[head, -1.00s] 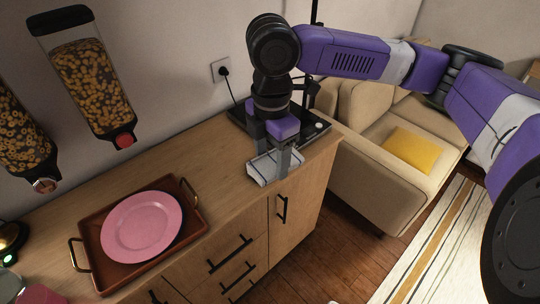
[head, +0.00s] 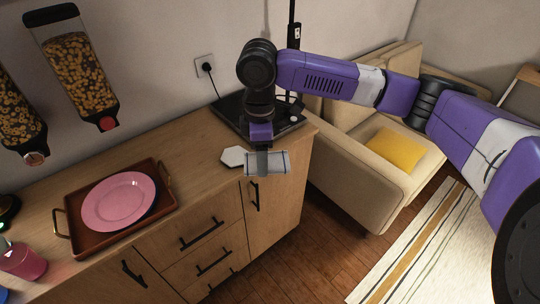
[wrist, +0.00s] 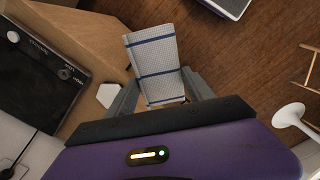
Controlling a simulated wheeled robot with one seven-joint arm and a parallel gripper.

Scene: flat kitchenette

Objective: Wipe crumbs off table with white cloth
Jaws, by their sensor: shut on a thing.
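My gripper (head: 262,162) is shut on a white cloth (head: 278,164) near the right end of the wooden counter (head: 205,145). In the wrist view, the cloth (wrist: 152,62) shows blue stripes and sits between the two fingers of my gripper (wrist: 160,92). Floor shows around most of the cloth there, so it appears to hang out past the counter's front edge. No crumbs can be made out on the counter.
A white hexagonal piece (head: 233,157) lies on the counter just left of my gripper. A black hob-like appliance (head: 240,112) stands behind. A brown tray (head: 78,222) with a pink plate (head: 119,201) is at left. A beige sofa (head: 345,180) stands right of the counter.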

